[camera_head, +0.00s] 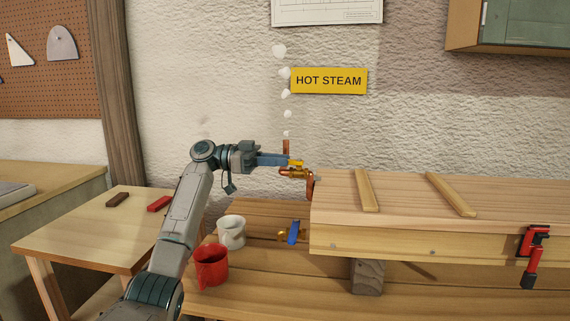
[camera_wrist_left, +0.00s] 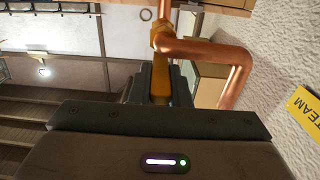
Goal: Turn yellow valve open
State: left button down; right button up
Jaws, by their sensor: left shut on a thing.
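The yellow valve handle (camera_head: 297,163) sits on a copper pipe (camera_head: 309,186) at the left end of the long wooden box. My left gripper (camera_head: 284,160) reaches it from the left and is shut on the yellow handle. In the left wrist view the yellow handle (camera_wrist_left: 160,82) lies between the two dark fingers, below the copper pipe (camera_wrist_left: 205,52). White steam puffs (camera_head: 285,93) rise above the short upright pipe. The far side of the handle is hidden. My right gripper is not in view.
A yellow HOT STEAM sign (camera_head: 328,81) hangs behind. A red clamp (camera_head: 532,256) grips the box at right.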

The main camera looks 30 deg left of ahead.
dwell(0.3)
pick_arm(q)
jog(key=c, duration=1.4)
grip_release()
jog(key=shift+o, duration=0.2)
jog(key=v, duration=1)
jog(key=shift+a+b, duration=0.4)
jog(key=shift+b, duration=0.05)
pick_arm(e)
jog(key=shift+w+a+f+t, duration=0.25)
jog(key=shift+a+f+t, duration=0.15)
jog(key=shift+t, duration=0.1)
pick_arm(q)
jog(key=shift+s, duration=0.1)
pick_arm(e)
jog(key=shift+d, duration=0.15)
